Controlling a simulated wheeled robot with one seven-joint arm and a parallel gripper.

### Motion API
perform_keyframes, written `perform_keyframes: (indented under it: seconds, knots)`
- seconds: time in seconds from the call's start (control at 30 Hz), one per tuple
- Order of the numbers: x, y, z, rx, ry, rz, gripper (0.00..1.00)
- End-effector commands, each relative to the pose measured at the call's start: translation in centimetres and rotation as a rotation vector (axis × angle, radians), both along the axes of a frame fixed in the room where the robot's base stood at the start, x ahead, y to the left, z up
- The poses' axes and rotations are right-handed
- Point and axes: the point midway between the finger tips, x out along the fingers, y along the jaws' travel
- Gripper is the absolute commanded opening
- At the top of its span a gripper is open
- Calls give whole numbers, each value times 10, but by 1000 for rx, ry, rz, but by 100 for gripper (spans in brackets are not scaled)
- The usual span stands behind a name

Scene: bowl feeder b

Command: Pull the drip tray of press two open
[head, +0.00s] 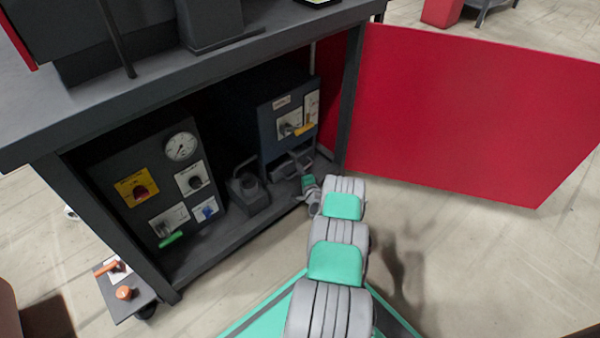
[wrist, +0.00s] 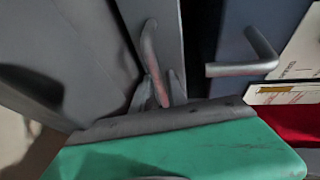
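Inside the open cabinet, a dark blue-grey unit (head: 270,135) with white labels and a yellow-handled knob stands at the right. Below its panel is a low dark front with a bar handle (head: 290,163); I cannot tell for sure that this is press two's drip tray. My gripper (head: 307,186) is low at the cabinet's right front, near this front. In the wrist view, a grey bar handle (wrist: 149,42) on a grey front runs down between the two dark fingers of my gripper (wrist: 162,84). The fingers are close on both sides of it; whether they press on it is unclear.
A second bar handle (wrist: 243,66) sits on a blue-grey face to the right. The red door (head: 470,110) stands wide open at the right. A gauge panel (head: 150,180) fills the cabinet's left. A small cart (head: 122,290) stands at lower left.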

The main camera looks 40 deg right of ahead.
Motion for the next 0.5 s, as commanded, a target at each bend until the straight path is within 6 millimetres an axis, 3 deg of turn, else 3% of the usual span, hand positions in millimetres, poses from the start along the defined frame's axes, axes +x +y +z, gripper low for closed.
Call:
perform_keyframes:
  seconds: [0.2, 0.5]
  knots:
    - [0, 1, 0, 0, 0, 1, 0]
    - [1, 1, 0, 0, 0, 2, 0]
